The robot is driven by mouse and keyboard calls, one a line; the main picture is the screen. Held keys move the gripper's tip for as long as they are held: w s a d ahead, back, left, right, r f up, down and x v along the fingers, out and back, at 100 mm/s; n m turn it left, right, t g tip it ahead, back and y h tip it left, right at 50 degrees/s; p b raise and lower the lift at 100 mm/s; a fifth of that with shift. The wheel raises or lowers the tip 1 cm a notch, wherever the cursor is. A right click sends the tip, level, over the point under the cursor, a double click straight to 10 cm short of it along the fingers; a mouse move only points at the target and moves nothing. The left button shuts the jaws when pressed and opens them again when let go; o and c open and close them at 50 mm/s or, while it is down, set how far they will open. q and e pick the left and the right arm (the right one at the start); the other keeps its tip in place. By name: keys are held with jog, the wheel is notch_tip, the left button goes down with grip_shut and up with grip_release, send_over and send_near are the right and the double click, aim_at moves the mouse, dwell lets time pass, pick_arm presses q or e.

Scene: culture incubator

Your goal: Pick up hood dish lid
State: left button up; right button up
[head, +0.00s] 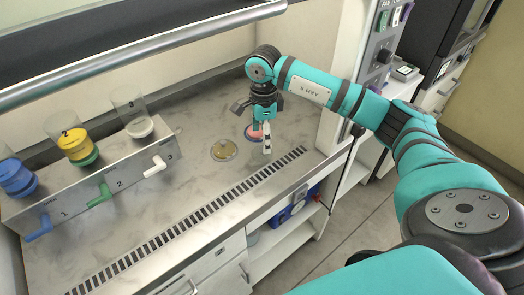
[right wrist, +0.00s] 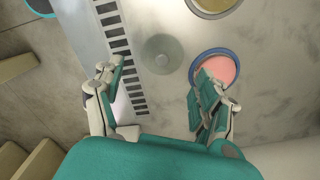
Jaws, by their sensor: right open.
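A clear, round lid (right wrist: 162,53) with a small central knob lies on the hood's worktop in the right wrist view. It is beside the slotted vent strip and left of a dish of pink medium (right wrist: 217,68) with a blue rim. In the head view I cannot make the lid out clearly. My right gripper (right wrist: 160,88) is open and empty, with its fingers spread to either side below the lid in the picture. In the head view the right gripper (head: 262,138) points down at the worktop, partly hiding the pink dish (head: 253,132). My left gripper is not in view.
A yellow dish (head: 224,150) sits left of the gripper. A rack (head: 95,188) with several coloured cylinders and taps stands at left. The vent strip (head: 190,217) runs along the worktop's front. The hood's side wall (head: 345,75) is close on the right; a metal bar (head: 150,45) crosses above.

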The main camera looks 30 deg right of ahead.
aim_at(261, 149)
jog(key=shift+a+f, duration=0.1)
jog(key=shift+f, duration=0.5)
jog(key=f, duration=0.1)
jog(key=f+p, duration=0.1)
jog(key=f, duration=0.1)
jog(key=shift+w+a+f+p, duration=0.15)
jog(key=shift+w+f+p, duration=0.1)
jog(key=shift+f+p, duration=0.05)
jog(key=shift+f, duration=0.4)
jog(key=shift+c, duration=0.2)
jog(key=c, duration=0.5)
